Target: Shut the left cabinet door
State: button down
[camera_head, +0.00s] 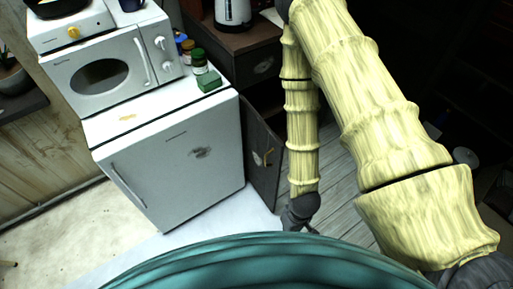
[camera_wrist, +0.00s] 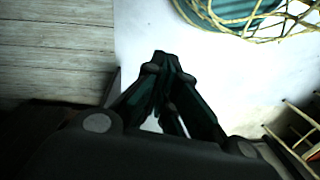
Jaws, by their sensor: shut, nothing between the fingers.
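The door cannot be made out clearly in the wrist view.
The white fridge (camera_head: 170,158) stands left of the door, with a microwave (camera_head: 108,70), several jars and a green box (camera_head: 209,81) on top. A kettle (camera_head: 233,14) stands on the cabinet. Plank floor (camera_head: 340,205) lies right of my gripper; pale floor (camera_head: 50,230) is open at left.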

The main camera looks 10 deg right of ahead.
jog(key=w+a+r+n+b, duration=0.1)
jog(key=w+a+r+n, duration=0.2)
jog(key=w, duration=0.6)
jog(key=w+a+r+n+b, duration=0.1)
jog(key=w+a+n+b, duration=0.1)
jog(key=w+a+n, duration=0.5)
jog(key=w+d+r+n+h+b, duration=0.1)
jog(key=w+r+n+h, duration=0.15)
jog(key=w+r, duration=0.4)
jog(key=w+d+r+n+h+b, duration=0.1)
jog(key=w+r+n, duration=0.25)
jog(key=w, duration=0.55)
jog(key=d+p+x, duration=0.2)
jog(key=p+x, duration=0.1)
jog(key=x, duration=0.8)
jog(key=shift+w+d, duration=0.25)
jog(key=shift+d, duration=0.1)
